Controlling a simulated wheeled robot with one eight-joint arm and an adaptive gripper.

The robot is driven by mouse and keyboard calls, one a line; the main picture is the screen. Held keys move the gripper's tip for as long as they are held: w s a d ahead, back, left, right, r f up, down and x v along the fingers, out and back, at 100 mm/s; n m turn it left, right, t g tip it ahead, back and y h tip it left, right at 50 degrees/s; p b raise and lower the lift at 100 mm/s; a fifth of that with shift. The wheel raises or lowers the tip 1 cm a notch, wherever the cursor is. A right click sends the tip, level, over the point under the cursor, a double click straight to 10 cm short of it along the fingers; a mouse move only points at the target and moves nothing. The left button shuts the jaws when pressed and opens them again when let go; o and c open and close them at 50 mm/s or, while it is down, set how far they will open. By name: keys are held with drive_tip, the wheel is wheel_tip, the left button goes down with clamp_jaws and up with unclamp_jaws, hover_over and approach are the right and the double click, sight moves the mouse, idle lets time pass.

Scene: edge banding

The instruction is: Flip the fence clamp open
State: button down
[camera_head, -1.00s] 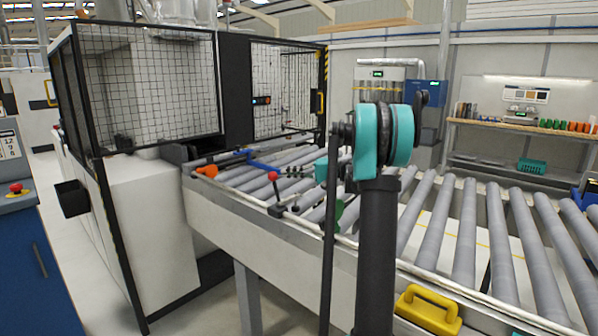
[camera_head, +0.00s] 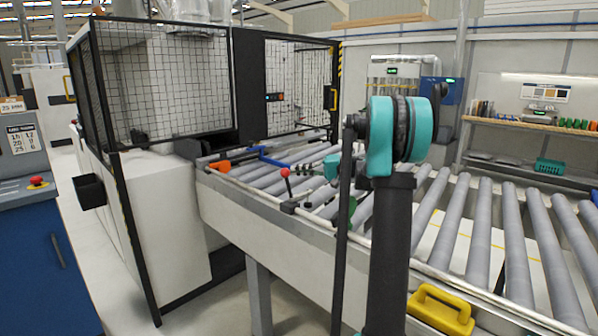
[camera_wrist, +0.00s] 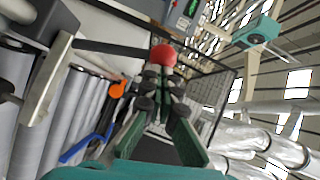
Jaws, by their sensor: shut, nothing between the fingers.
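The fence clamp has a dark lever with a red ball knob (camera_head: 286,172) and stands upright at the near edge of the roller conveyor. Its dark base (camera_head: 290,207) sits on the side rail. My gripper (camera_head: 299,169) is just to the right of the knob in the head view, partly hidden by my own arm. In the wrist view, the red knob (camera_wrist: 163,55) lies just beyond the fingertips of my gripper (camera_wrist: 160,75). The fingers are shut and empty. I cannot tell whether they touch the knob. The black lever runs left from the knob there.
An orange knob (camera_head: 224,166) and a blue bar (camera_head: 268,158) lie along the conveyor left of and behind the clamp. A mesh-guarded machine (camera_head: 160,90) stands at left. A yellow handle (camera_head: 440,308) is at the conveyor's front. The rollers (camera_head: 480,220) at right are bare.

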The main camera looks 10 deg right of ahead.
drive_tip(key=shift+s+a, duration=0.1)
drive_tip(key=shift+a, duration=0.05)
drive_tip(key=s+a+f+n+t+h, duration=0.2)
drive_tip(key=s+a+f+n+h, duration=0.5)
drive_tip(key=a+f+n+h, duration=0.1)
drive_tip(key=shift+a+n+t, duration=0.3)
drive_tip(key=shift+a, duration=0.4)
idle(0.7)
drive_tip(key=shift+w+r, duration=0.1)
